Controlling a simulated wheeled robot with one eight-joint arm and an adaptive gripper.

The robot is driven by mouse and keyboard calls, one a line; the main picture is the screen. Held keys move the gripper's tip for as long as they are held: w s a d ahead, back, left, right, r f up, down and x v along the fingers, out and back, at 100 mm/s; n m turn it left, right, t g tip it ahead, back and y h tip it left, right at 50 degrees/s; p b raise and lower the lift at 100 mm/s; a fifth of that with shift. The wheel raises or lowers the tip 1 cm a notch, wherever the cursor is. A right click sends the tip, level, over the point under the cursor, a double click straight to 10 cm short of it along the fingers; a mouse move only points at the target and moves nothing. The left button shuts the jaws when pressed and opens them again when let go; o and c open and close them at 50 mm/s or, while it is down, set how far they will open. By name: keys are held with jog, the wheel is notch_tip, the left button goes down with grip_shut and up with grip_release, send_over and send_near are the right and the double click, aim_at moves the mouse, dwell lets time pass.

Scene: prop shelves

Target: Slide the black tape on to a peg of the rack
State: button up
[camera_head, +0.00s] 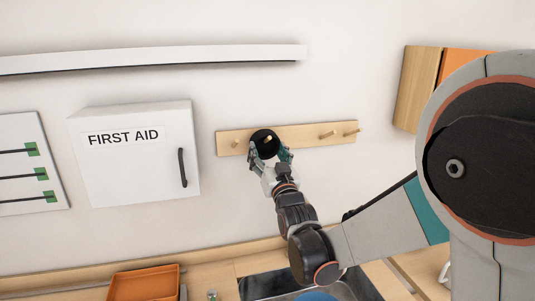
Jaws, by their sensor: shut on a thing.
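The black tape (262,137) is a dark ring at the wooden peg rack (300,134) on the wall. A light peg tip shows in the middle of the ring, so the tape appears to be around a peg; how far along it sits I cannot tell. My gripper (270,157) is shut on the lower edge of the tape, just in front of the rack. Other bare pegs show left of the tape and at the right end of the rack (328,134). My gripper's fingertips are partly hidden against the tape.
A white first aid cabinet (135,155) with a black handle is left of the rack. A long white shelf (150,60) runs above. A wooden and orange cupboard (418,88) is at upper right. An orange tray (145,284) and a sink (350,286) are below.

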jog(key=shift+d+f, duration=0.1)
jog(key=shift+f, duration=0.2)
jog(key=o, duration=1.7)
jog(key=shift+w+d+f, duration=0.1)
jog(key=shift+w+d, duration=0.05)
jog(key=shift+w, duration=0.1)
jog(key=shift+o, duration=0.2)
jog(key=shift+s, duration=0.15)
jog(key=s+d+f+g+h+b, duration=0.1)
jog(key=s+d+f+g, duration=0.3)
jog(key=s, duration=0.8)
jog(key=s+d+f+g+h+b, duration=0.1)
jog(key=s+d+f+g, duration=0.4)
jog(key=s, duration=0.7)
jog(key=s+d+f+m+g+h+b, duration=0.1)
jog(key=s+d+f+g, duration=0.3)
jog(key=s, duration=0.9)
notch_tip(320, 180, down, 4)
jog(key=shift+d+r+g+h, duration=0.25)
jog(key=shift+d+g+h, duration=0.05)
jog(key=shift+d+h, duration=0.45)
